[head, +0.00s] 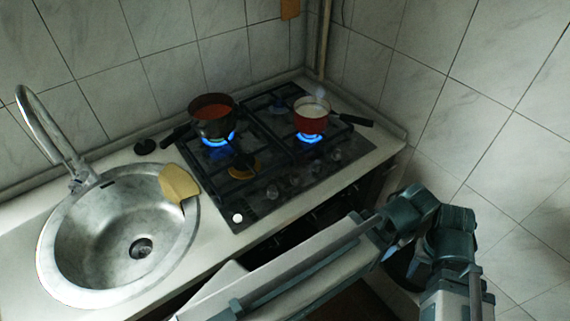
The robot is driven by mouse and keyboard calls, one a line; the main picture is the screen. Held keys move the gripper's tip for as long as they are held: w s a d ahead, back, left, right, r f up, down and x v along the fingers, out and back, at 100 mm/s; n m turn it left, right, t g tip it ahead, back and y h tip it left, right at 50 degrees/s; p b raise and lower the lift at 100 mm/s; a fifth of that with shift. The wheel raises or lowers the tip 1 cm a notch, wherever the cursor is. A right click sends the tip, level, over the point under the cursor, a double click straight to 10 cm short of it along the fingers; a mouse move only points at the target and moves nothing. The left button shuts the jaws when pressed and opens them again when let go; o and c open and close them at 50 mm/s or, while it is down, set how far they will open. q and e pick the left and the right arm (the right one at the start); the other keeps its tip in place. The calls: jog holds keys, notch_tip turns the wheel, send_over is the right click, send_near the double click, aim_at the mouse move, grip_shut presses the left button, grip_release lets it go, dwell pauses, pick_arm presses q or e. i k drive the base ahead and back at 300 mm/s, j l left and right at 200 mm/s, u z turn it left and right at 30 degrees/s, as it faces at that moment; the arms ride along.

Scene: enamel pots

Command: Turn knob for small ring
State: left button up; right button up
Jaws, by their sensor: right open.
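A black gas hob (285,165) is set into the white counter. Several dark knobs run along its front edge, one of them a knob (272,192) near the front left corner. A white round knob or button (238,218) is at that corner. The front left burner (243,170) is bare, with a yellowish base and no flame visible. My right arm crosses the lower right. My right gripper (207,298) is low at the bottom edge, in front of the counter, apart from the knobs; it is open, its fingers hard to make out. My left gripper is out of view.
A dark pot (211,107) with red contents and a red pot (311,122) with pale contents stand over blue flames. Their handles stick out sideways. A steel sink (75,255) with a tap (45,125) is left; a yellowish board (179,183) lies on its rim.

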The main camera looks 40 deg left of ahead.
aim_at(315, 169)
jog(key=u, duration=1.05)
